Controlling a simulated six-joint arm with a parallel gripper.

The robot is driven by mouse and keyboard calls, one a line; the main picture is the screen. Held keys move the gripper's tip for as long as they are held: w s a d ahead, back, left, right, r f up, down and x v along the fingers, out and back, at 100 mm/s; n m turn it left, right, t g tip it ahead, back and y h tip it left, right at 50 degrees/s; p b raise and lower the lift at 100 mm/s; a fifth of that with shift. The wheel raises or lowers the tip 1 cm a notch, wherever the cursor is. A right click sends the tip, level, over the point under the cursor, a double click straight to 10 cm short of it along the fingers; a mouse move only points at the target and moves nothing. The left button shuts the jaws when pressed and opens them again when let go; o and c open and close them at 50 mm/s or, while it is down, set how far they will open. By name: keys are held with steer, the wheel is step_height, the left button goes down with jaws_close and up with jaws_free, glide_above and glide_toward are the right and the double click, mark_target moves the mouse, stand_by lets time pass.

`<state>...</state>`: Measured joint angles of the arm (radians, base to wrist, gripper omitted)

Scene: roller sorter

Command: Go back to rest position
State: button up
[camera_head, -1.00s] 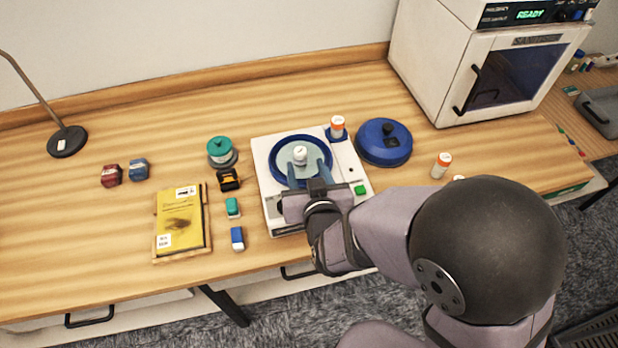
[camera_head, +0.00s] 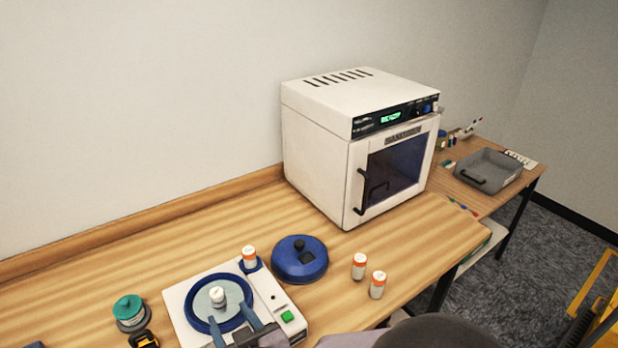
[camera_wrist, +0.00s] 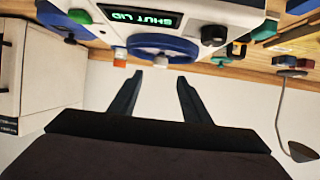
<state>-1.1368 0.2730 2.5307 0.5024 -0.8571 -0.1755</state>
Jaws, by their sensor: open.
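My gripper (camera_head: 229,314) is open, its two fingers spread and empty, over the front of a white machine (camera_head: 180,300) with a blue ring-shaped bowl (camera_head: 197,318). Most of my arm is cut off at the bottom of the head view.
A white oven (camera_head: 320,150) stands behind. A grey tray (camera_head: 488,170) is on the far-right table.

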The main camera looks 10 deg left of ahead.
steer(key=shift+w+d+r+n+p, duration=0.1)
steer(key=shift+w+d+n+p, duration=0.2)
steer(key=shift+d+n+p, duration=0.15)
steer(key=w+d+n+g+h+p, duration=0.1)
steer(key=d+n, duration=0.1)
steer(key=d, duration=0.1)
steer(key=d+f+n+g+h+p, duration=0.1)
steer(key=d+n+p, duration=0.1)
steer(key=w+d+f+n+g+p, duration=0.1)
steer(key=d+n, duration=0.1)
steer(key=d, duration=0.1)
steer(key=shift+w+d+f+n+g+h, duration=0.2)
steer(key=shift+w+d+n+g+h, duration=0.1)
steer(key=shift+d+h, duration=0.1)
steer(key=s+d+f+m+g+h+b, duration=0.1)
steer(key=d+f+m+g+h+b, duration=0.3)
steer(key=d, duration=0.7)
steer(key=s+d+f+m+t+h, duration=0.1)
steer(key=d+m+h, duration=0.1)
steer(key=d+m, duration=0.65)
steer(key=s+d+r+m+g+b, duration=0.1)
steer(key=s+d+m+g, duration=0.2)
steer(key=s+d, duration=0.4)
steer(key=shift+d+b, duration=0.3)
steer(key=shift+d, duration=0.55)
